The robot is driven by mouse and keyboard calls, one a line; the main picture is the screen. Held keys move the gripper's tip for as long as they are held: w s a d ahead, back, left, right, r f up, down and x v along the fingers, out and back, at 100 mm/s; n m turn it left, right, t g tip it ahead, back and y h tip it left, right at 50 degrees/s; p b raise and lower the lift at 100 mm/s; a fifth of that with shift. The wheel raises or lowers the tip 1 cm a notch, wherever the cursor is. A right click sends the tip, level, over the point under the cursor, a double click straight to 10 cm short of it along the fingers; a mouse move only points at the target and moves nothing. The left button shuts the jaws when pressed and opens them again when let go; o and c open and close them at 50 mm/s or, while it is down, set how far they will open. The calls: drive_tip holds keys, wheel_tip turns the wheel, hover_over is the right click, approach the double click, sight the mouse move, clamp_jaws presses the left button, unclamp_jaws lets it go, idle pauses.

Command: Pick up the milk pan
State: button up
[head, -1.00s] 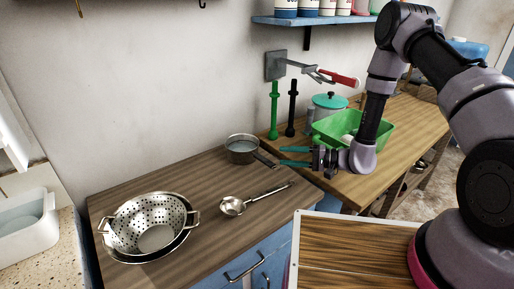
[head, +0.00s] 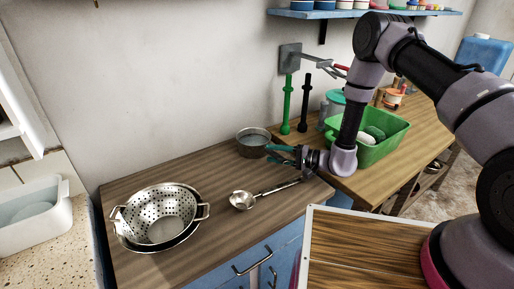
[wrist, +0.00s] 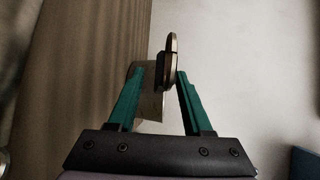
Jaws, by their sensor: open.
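The milk pan (head: 251,146), a small round metal pan, stands upright on the wooden counter near the wall in the head view. My gripper (head: 270,154) is just to its right, low over the counter, with its green fingers pointing at the pan. In the wrist view my gripper (wrist: 160,74) is open, and the milk pan's handle (wrist: 168,62) shows end-on between the fingertips. Part of the pan's metal body (wrist: 150,107) shows behind it. I cannot tell whether a finger touches the handle. The handle is mostly hidden by my gripper in the head view.
A ladle (head: 243,200) lies in front of the pan, its handle reaching under my gripper. A colander (head: 147,211) sits in a bowl at the left. A green tub (head: 393,140) and green and black upright rods stand to the right.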

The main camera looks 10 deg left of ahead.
drive_tip(key=shift+w+a+f, duration=0.1)
drive_tip(key=shift+a, duration=0.55)
clamp_jaws()
idle(0.9)
